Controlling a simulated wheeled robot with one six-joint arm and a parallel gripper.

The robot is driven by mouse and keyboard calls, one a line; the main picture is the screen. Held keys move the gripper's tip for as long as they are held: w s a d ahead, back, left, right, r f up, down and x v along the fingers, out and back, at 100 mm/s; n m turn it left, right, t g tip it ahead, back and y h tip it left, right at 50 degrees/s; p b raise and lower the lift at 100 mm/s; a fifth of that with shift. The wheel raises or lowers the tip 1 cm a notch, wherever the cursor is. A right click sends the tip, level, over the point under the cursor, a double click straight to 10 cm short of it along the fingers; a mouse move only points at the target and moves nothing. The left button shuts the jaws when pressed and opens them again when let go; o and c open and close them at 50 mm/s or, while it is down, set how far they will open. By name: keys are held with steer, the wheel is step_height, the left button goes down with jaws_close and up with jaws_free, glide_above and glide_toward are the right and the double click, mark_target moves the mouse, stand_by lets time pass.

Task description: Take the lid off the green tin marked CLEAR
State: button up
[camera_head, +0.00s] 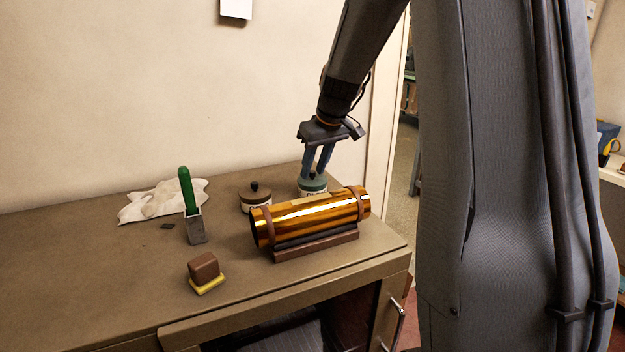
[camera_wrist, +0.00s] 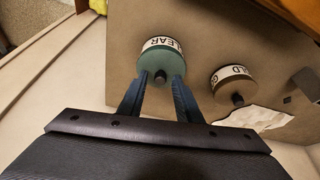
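The green tin marked CLEAR (camera_wrist: 161,55) has a green lid with a dark knob (camera_wrist: 160,76) in the wrist view. In the head view the tin (camera_head: 313,190) stands at the back right of the bench, partly hidden behind the brass cylinder. My gripper (camera_wrist: 160,82) points down at the lid with its two blue fingers apart, one on each side of the knob. A gap shows between the knob and each fingertip in the wrist view. In the head view my gripper (camera_head: 316,175) is right at the lid, and the knob is mostly hidden by the fingers.
A shiny brass cylinder (camera_head: 315,216) lies on a strapped wooden cradle just in front of the tin. A brown-lidded tin (camera_head: 256,196) stands to its left. Further left are a green-handled tool in a grey holder (camera_head: 195,226), a pale cloth (camera_head: 150,203) and a brown block (camera_head: 204,267).

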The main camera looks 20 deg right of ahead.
mark_target(315, 172)
jaws_close()
step_height(315, 172, up, 10)
steer(key=b, duration=0.2)
steer(key=shift+b, duration=0.35)
